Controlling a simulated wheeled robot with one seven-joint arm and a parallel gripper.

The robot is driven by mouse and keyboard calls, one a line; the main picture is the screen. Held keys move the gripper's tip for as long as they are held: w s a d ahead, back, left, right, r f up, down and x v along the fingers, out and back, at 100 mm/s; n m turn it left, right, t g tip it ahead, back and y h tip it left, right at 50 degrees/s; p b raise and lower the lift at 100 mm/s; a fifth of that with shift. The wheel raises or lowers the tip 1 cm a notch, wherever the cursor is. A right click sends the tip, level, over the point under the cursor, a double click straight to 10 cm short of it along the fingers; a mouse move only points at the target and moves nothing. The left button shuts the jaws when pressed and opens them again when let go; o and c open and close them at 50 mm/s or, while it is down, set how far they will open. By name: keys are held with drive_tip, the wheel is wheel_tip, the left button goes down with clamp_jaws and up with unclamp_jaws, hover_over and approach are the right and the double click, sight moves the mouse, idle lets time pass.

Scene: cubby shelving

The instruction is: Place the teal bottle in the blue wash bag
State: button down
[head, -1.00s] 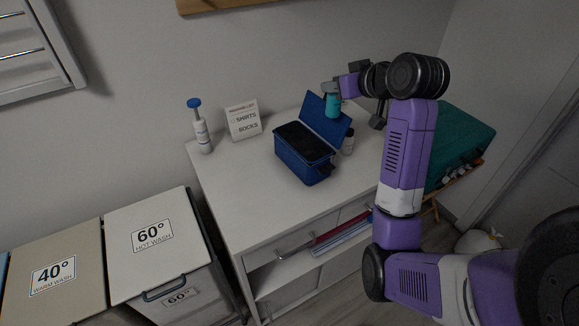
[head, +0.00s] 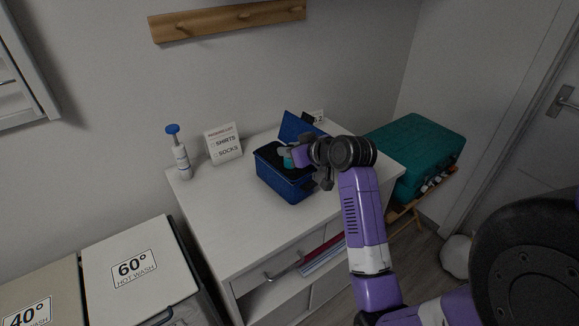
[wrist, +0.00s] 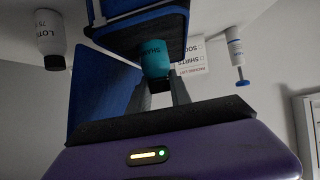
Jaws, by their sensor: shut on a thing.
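The blue wash bag (head: 283,187) stands on the white dresser top with its lid (head: 297,127) raised at the back. My gripper (head: 288,156) is over the bag's opening, shut on the teal bottle (head: 287,161). In the head view only a small part of the bottle shows beside my gripper. In the wrist view the teal bottle (wrist: 154,58) sits between my fingers (wrist: 160,92), in front of the bag's dark opening (wrist: 140,38). How far the bottle is inside the bag I cannot tell.
A white pump bottle with a blue top (head: 180,155) and a packing-list sign (head: 223,144) stand left of the bag. A white lotion bottle with a dark cap (wrist: 50,38) shows in the wrist view. A teal suitcase (head: 415,150) is at right. The dresser's front left (head: 225,215) is clear.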

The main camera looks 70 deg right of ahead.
drive_tip(key=shift+f, duration=3.05)
drive_tip(key=shift+f, duration=0.1)
drive_tip(key=c, duration=1.5)
unclamp_jaws()
